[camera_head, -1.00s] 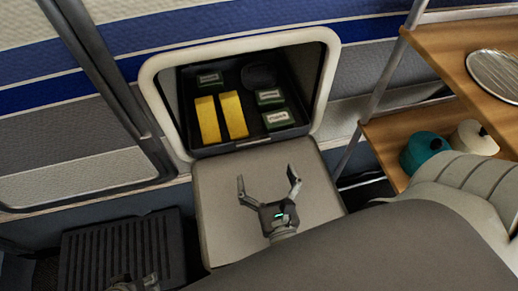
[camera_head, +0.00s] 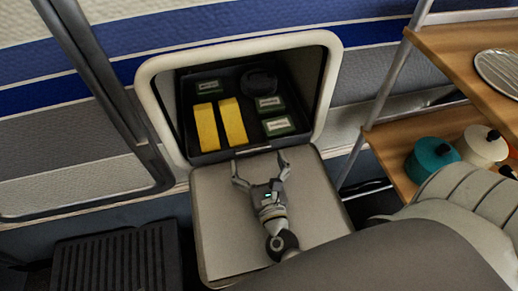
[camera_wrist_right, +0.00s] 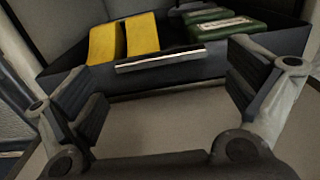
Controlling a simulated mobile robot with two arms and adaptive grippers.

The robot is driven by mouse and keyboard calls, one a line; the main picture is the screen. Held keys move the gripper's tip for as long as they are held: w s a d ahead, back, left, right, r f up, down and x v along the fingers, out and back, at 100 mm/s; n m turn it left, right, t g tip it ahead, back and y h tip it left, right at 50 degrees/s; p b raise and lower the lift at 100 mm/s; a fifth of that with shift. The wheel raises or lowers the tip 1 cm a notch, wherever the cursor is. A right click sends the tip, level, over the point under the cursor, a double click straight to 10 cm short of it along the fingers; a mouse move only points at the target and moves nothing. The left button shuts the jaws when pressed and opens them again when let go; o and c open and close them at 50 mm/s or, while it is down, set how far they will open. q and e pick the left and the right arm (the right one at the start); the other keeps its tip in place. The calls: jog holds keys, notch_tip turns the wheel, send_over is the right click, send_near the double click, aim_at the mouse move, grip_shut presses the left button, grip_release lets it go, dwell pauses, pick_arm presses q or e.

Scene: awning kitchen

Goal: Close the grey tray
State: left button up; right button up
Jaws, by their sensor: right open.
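The dark grey tray (camera_head: 215,156) sits in a white-framed wall opening, pulled out toward its front edge. It holds two yellow blocks (camera_head: 207,127), several green boxes (camera_head: 279,126) and a dark round item (camera_head: 260,82). My right gripper (camera_head: 259,161) is open and empty, just in front of the tray's front wall, above the lowered beige door. In the right wrist view, the tray's front wall (camera_wrist_right: 190,73) with a pale handle strip (camera_wrist_right: 171,62) lies just beyond the open fingers (camera_wrist_right: 165,92). I cannot tell if they touch it. My left gripper is not in view.
The lowered door (camera_head: 220,230) lies flat below the opening (camera_head: 240,42). A wooden shelf (camera_head: 395,143) at the right carries a teal pot (camera_head: 432,158) and a cream pot (camera_head: 480,145). A black ribbed box (camera_head: 115,260) stands at the lower left.

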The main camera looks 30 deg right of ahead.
aim_at(254, 150)
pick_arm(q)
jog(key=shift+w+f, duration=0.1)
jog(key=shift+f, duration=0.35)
pick_arm(e)
jog(key=shift+x, duration=1.7)
jog(key=c, duration=1.2)
jog(key=x, duration=0.7)
jog(key=shift+w+d, duration=0.1)
jog(key=shift+w, duration=0.3)
jog(key=shift+w+d+r, duration=0.1)
jog(key=shift+r, duration=0.05)
